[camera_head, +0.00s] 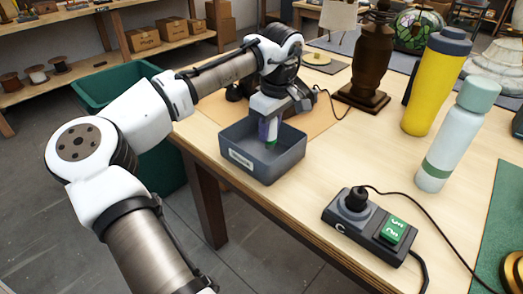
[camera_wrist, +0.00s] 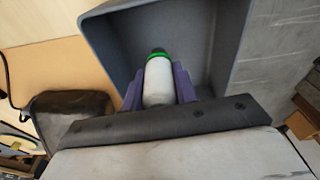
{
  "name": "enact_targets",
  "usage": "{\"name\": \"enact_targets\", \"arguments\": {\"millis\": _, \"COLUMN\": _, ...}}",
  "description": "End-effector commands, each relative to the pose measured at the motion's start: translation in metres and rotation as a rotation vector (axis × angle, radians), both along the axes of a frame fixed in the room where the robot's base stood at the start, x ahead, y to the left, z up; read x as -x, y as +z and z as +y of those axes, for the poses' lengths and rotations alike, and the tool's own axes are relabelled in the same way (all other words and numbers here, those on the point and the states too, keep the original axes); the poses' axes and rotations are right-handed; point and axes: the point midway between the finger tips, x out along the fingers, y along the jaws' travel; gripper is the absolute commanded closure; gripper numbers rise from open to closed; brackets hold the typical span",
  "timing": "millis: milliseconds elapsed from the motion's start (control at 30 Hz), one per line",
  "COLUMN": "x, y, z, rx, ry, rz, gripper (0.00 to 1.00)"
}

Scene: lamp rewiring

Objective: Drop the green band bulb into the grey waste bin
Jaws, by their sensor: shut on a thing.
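My gripper (camera_head: 269,128) is shut on the green band bulb (camera_wrist: 159,80), a white bulb with a green band and a dark tip. In the head view the bulb (camera_head: 271,138) points downward between the fingers. In the wrist view the purple fingers (camera_wrist: 159,88) press on both its sides. The grey waste bin (camera_head: 289,161) is an open box with a pale label, standing at the table's left edge. The gripper and bulb are over the bin's opening. I cannot tell how far the bulb's tip is below the rim. The bin's wall (camera_wrist: 231,40) also shows in the wrist view.
A brown lamp base (camera_head: 372,65) stands behind the bin. A yellow bottle (camera_head: 435,85) and a pale bottle (camera_head: 458,135) stand to the right. A black socket box (camera_head: 367,225) with a green switch and cables lies in front. A green crate (camera_head: 100,85) is beyond the table's left edge.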

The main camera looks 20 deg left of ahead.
Motion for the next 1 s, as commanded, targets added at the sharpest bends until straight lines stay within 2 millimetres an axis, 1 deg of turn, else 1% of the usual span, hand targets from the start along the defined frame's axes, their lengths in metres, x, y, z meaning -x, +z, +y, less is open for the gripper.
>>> {"name": "enact_targets", "arguments": {"millis": 133, "x": 0.0, "y": 0.001, "z": 0.0, "rx": 0.0, "ry": 0.0, "rz": 0.0, "gripper": 0.91}}
{"name": "enact_targets", "arguments": {"millis": 167, "x": 0.0, "y": 0.001, "z": 0.0, "rx": 0.0, "ry": 0.0, "rz": 0.0, "gripper": 0.7}}
{"name": "enact_targets", "arguments": {"millis": 300, "x": 0.0, "y": 0.001, "z": 0.0, "rx": 0.0, "ry": 0.0, "rz": 0.0, "gripper": 0.52}}
{"name": "enact_targets", "arguments": {"millis": 333, "x": 0.0, "y": 0.001, "z": 0.0, "rx": 0.0, "ry": 0.0, "rz": 0.0, "gripper": 0.48}}
{"name": "enact_targets", "arguments": {"millis": 367, "x": 0.0, "y": 0.001, "z": 0.0, "rx": 0.0, "ry": 0.0, "rz": 0.0, "gripper": 0.46}}
{"name": "enact_targets", "arguments": {"millis": 600, "x": 0.0, "y": 0.001, "z": 0.0, "rx": 0.0, "ry": 0.0, "rz": 0.0, "gripper": 0.46}}
{"name": "enact_targets", "arguments": {"millis": 733, "x": 0.0, "y": 0.008, "z": -0.001, "rx": 0.0, "ry": 0.0, "rz": -0.001, "gripper": 0.46}}
{"name": "enact_targets", "arguments": {"millis": 867, "x": 0.0, "y": 0.028, "z": -0.004, "rx": 0.001, "ry": 0.0, "rz": -0.003, "gripper": 0.46}}
{"name": "enact_targets", "arguments": {"millis": 1000, "x": 0.001, "y": 0.061, "z": -0.008, "rx": 0.001, "ry": -0.001, "rz": -0.003, "gripper": 0.46}}
